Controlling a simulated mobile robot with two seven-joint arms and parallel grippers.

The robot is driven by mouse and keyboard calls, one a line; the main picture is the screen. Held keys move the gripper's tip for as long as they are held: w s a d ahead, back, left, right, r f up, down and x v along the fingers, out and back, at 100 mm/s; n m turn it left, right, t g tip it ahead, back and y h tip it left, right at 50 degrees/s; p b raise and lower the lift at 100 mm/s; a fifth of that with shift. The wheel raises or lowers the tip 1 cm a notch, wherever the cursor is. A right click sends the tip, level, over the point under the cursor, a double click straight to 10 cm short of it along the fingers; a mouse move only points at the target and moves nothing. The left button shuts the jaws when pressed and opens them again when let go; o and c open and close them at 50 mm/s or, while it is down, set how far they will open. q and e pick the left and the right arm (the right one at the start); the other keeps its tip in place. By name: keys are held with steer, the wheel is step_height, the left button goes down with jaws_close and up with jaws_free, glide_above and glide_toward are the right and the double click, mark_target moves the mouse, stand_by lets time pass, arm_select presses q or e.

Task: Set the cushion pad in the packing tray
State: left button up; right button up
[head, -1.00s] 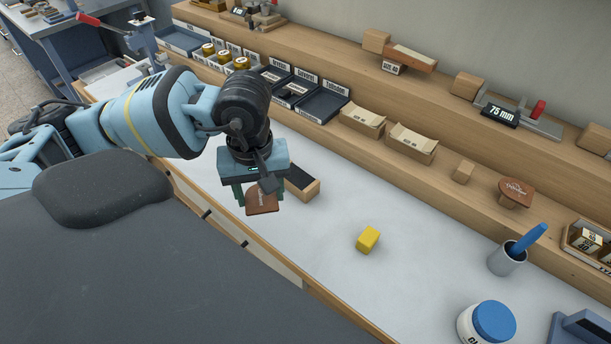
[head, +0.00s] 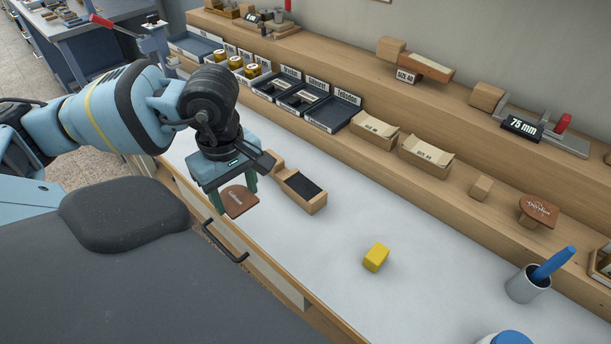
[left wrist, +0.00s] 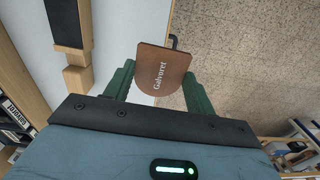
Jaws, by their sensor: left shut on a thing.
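My left gripper (head: 233,191) is shut on a brown rounded piece (head: 240,203) with pale lettering. The piece hangs between the green fingers above the bench's front edge; in the left wrist view (left wrist: 163,70) its lettering faces the camera. A wooden block with a black top (head: 302,190), possibly a pad, lies on the bench to the right of the gripper, apart from it. I cannot tell which thing is the cushion pad. Dark labelled trays (head: 333,114) and cardboard trays (head: 428,157) stand on the lower shelf; which is the packing tray is unclear. My right gripper is not in view.
A yellow block (head: 376,257) sits on the white bench top (head: 335,232). A grey cup with a blue-handled tool (head: 523,284) stands at the right. A brown stamped piece on a wooden stand (head: 538,210) is on the shelf. The middle of the bench is mostly clear.

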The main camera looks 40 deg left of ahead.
arm_select(q)
steer(key=p, duration=0.2)
glide_above(307, 187)
steer(key=s, duration=0.3)
steer(key=f, duration=0.1)
steer(key=shift+w+a+f, duration=0.1)
steer(key=shift+w+a, duration=0.05)
steer(key=shift+w, duration=0.8)
steer(key=shift+w+f, duration=0.25)
steer(key=shift+f, duration=0.4)
steer(key=shift+w+f, duration=0.25)
steer(key=shift+f, duration=0.75)
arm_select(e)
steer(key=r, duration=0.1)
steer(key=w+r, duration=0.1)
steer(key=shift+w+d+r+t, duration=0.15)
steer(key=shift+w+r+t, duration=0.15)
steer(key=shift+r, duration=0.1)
arm_select(q)
steer(key=shift+f, duration=0.1)
steer(key=shift+f, duration=0.35)
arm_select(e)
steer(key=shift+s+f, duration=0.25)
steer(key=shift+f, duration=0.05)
arm_select(q)
steer(key=o, duration=1)
steer(key=shift+c, duration=0.2)
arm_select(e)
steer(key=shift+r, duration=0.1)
